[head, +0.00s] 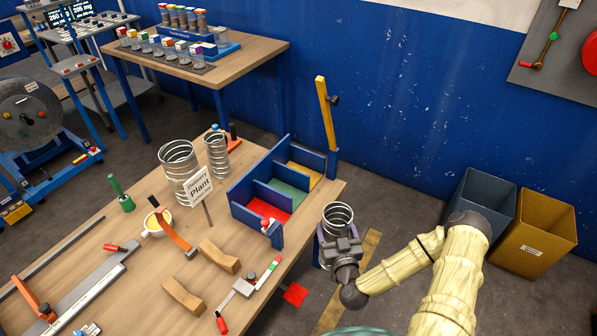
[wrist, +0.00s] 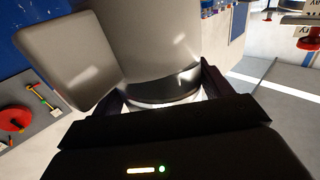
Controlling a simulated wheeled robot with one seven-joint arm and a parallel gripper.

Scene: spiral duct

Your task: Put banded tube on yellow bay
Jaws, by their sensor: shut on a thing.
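A spiral metal tube (head: 338,215) stands roughly upright in my gripper (head: 339,236), past the table's right edge. My gripper is shut on its side. In the wrist view a grey curved surface with a dark band (wrist: 165,86) lies between the fingers; the tube's far side is hidden. The blue rack on the table has a red bay (head: 268,209), a green bay (head: 287,193) and a yellow bay (head: 305,176) at its far end. The visible part of the yellow bay looks empty. The held tube is right of and nearer than the rack.
Two more spiral tubes, a larger one (head: 178,168) and a smaller one (head: 217,156), stand left of the rack. A yellow post (head: 326,113) rises by the rack's far end. Wooden blocks (head: 219,256) and tools lie nearer. Two bins (head: 480,203) stand on the floor at right.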

